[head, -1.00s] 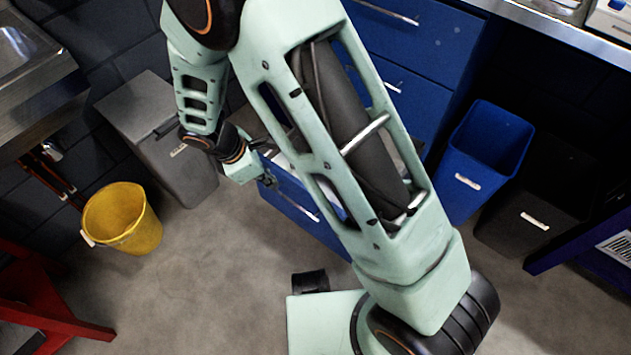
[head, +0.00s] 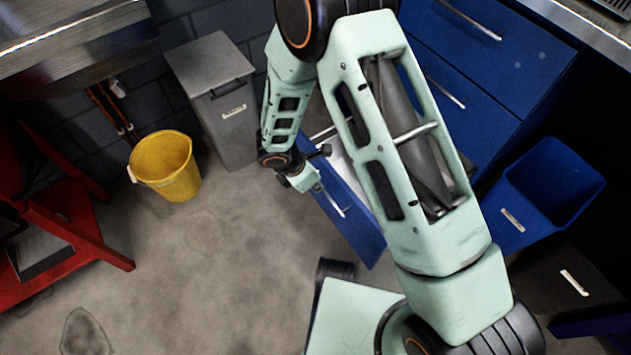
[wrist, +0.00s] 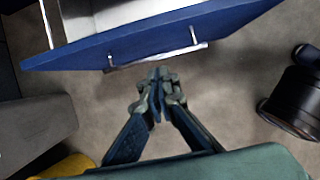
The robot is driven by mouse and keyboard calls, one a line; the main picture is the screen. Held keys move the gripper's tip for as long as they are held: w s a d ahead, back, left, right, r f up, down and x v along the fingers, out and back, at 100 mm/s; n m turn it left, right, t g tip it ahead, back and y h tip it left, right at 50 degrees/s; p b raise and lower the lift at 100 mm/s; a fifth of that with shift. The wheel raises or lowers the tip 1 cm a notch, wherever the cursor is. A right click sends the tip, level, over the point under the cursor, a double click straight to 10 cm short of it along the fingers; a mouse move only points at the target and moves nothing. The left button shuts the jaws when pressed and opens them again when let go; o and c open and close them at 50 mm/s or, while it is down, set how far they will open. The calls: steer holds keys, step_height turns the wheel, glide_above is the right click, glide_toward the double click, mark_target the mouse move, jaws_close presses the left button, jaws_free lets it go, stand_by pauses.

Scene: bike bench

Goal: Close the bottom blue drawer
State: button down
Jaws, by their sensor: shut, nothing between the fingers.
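The bottom blue drawer (head: 352,215) is pulled out from the blue cabinet, and its pale inside shows behind its front panel. Part of it is hidden behind my arm. In the wrist view, its blue front (wrist: 220,22) runs across the top, with a silver bar handle (wrist: 125,66) on its outer face. My gripper (head: 318,187) is outside the drawer front, near the upper left end of the handle in the head view. In the wrist view, my gripper (wrist: 160,75) is shut and empty, with its tips just short of the handle; I cannot tell whether they touch.
The upper blue drawers (head: 475,60) look shut. A grey bin (head: 222,100) and yellow bucket (head: 167,168) stand left of the drawer. A blue bin (head: 545,190) and a dark bin (head: 545,285) stand right. A red stand (head: 75,235) is far left. Floor before the drawer is clear.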

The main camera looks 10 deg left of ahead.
steer(key=w+d+f+b, duration=0.1)
steer(key=w+f, duration=0.1)
steer(key=w+d+f, duration=0.1)
steer(key=d+f, duration=0.1)
steer(key=shift+w+d+f+b, duration=0.1)
steer(key=shift+w+f+b, duration=0.15)
steer(key=shift+w+b, duration=0.1)
steer(key=shift+w+d, duration=0.35)
steer(key=shift+r, duration=0.1)
